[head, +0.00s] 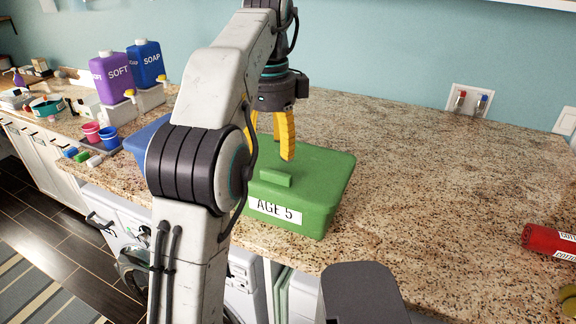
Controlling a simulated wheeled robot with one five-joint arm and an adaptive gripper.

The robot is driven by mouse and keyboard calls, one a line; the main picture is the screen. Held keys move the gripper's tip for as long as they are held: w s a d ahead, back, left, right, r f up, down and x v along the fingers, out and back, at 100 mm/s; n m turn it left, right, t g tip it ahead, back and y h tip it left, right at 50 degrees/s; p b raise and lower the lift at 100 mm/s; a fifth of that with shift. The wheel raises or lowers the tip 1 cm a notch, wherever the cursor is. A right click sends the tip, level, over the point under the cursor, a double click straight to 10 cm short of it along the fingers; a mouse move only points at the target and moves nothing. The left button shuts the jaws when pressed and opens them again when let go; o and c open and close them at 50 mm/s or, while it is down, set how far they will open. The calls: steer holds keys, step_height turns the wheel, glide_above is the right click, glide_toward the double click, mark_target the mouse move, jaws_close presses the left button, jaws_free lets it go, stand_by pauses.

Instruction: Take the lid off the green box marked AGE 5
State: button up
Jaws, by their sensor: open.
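A green box (318,219) with a white label reading AGE 5 stands on the granite counter near its front edge. Its green lid (322,170) is on top, with a small raised block handle (276,177) near the lid's middle. My gripper (279,155) has yellow fingers, points down and is open above the far part of the lid, near the handle. I cannot tell whether the fingertips touch the lid. My arm hides the left part of the box.
A blue box (148,135) is partly hidden behind my arm on the left. Purple SOFT (113,80) and blue SOAP (146,64) jugs stand farther left, with small cups (108,134) nearby. A red can (549,240) lies at the right.

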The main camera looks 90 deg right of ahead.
mark_target(275, 174)
steer(key=shift+a+m, duration=0.15)
steer(key=shift+m, duration=0.55)
steer(key=shift+f, duration=0.25)
steer(key=shift+s+f+b, duration=0.15)
steer(key=shift+f+b, duration=1.25)
steer(key=shift+f, duration=2.05)
steer(key=shift+c, duration=0.3)
jaws_close()
